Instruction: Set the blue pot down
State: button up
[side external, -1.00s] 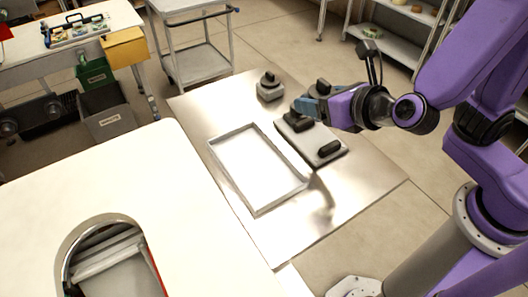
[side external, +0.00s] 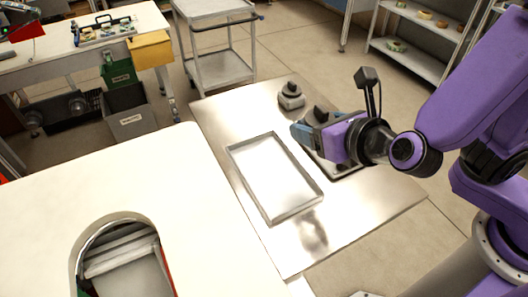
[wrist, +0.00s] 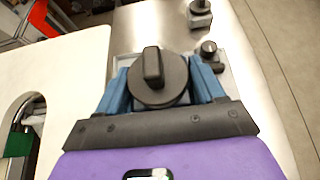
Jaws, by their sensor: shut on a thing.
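The held pot (wrist: 172,92) shows in the wrist view as a dark grey round top with an upright bar knob; I see no blue on it. My gripper (wrist: 162,88) has a blue finger on each side of it and is shut on it. In the side external view my gripper (side external: 303,135) is above the steel table, by the right rim of a shallow tray (side external: 240,181). There the pot is mostly hidden behind the fingers; a dark knob (side external: 320,112) shows over them. I cannot tell how high its base is.
A small grey pot with a dark knob (side external: 290,96) stands behind the tray. A grey plate (side external: 346,173) lies partly hidden under my gripper. The tray looks empty. A white counter (side external: 150,195) with an arched opening borders the table at left.

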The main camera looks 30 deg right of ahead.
jog(key=w+a+f, duration=0.3)
jog(key=w, duration=0.2)
send_over(263, 161)
jog(key=f, duration=0.2)
jog(key=s+f, duration=0.1)
jog(key=f, duration=0.1)
jog(key=shift+d, duration=0.4)
jog(key=shift+w+a+f, duration=0.2)
jog(key=shift+w+f, duration=0.1)
jog(key=shift+f, duration=0.15)
jog(key=shift+w+a+f, duration=0.2)
jog(key=shift+w+f, duration=0.1)
jog(key=shift+f, duration=1.55)
jog(key=shift+f, duration=0.1)
jog(key=o, duration=1.2)
jog(key=shift+s+f, duration=0.1)
jog(key=shift+c, duration=0.2)
